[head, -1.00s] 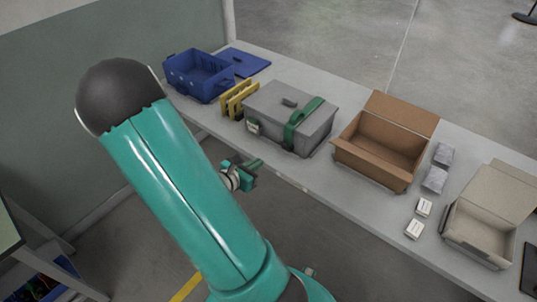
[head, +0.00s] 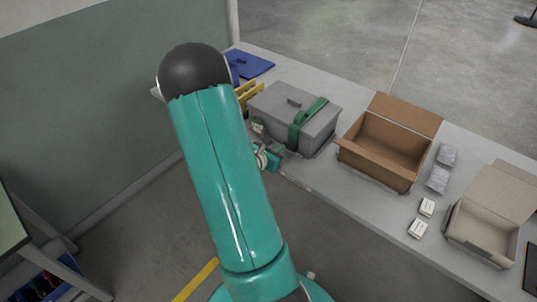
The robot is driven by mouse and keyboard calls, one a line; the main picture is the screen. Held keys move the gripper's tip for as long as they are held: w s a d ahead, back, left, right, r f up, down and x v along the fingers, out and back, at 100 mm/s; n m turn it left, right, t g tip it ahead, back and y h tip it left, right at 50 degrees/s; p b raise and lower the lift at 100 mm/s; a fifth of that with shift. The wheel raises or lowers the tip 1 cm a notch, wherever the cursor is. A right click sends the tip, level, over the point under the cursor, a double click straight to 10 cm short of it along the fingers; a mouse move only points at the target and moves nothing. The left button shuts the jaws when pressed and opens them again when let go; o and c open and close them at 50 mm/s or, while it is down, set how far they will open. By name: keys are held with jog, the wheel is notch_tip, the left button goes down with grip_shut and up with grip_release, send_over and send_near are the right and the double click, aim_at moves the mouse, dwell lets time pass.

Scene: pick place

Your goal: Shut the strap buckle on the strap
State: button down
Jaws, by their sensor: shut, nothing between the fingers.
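A grey lidded box (head: 271,105) stands on the table with its lid down. A green strap (head: 309,112) runs over the lid and down the front near the right end. I cannot make out whether the strap's buckle is open or shut at this size. A small pale fitting (head: 257,126) shows on the box's front left, partly beside my arm. My gripper (head: 277,151) is shut and empty. In the picture it is just below the box's front, left of the strap's lower end. Whether it touches the box cannot be told.
Yellow parts (head: 250,92) and a blue lid (head: 251,64) lie left of the box; my arm hides most of a blue crate. An open cardboard box (head: 375,160) stands close on the right. Beyond are grey packets (head: 438,179), small white boxes (head: 418,229) and a beige open box (head: 483,228).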

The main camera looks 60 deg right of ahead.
jog(key=shift+x, duration=1.3)
jog(key=shift+d+r+y, duration=0.35)
jog(key=shift+d+y, duration=0.1)
jog(key=shift+y, duration=0.25)
jog(key=shift+s+d+r, duration=0.1)
jog(key=shift+d+r, duration=0.15)
jog(key=shift+d, duration=0.1)
jog(key=shift+r, duration=0.1)
jog(key=shift+r, duration=0.7)
